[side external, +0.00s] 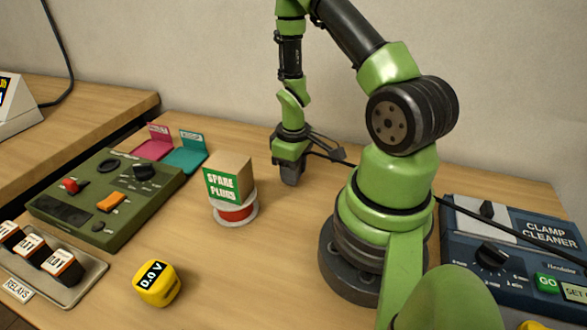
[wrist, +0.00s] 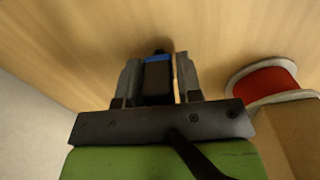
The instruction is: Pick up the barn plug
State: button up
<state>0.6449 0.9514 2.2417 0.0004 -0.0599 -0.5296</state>
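A dark block with a blue band (wrist: 157,78) is between the two fingers of my gripper (wrist: 160,80) in the wrist view. It looks like a plug, but no label on it is readable, so I cannot confirm that it is the barn plug. The fingers stand on either side of it, with a thin sliver of light between it and the right finger. In the side view my gripper (side external: 290,172) points down low over the table, behind and right of the spare plugs box. The block is hard to tell from the fingers there.
The spare plugs box (side external: 229,176) sits on a red spool (side external: 236,212). Pink (side external: 153,147) and teal (side external: 186,158) trays stand behind. A green control panel (side external: 106,197), relay tray (side external: 82,283) and yellow voltmeter cube (side external: 157,284) lie left and front. The clamp cleaner (side external: 510,250) is right.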

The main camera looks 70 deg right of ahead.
jog(key=c, duration=0.5)
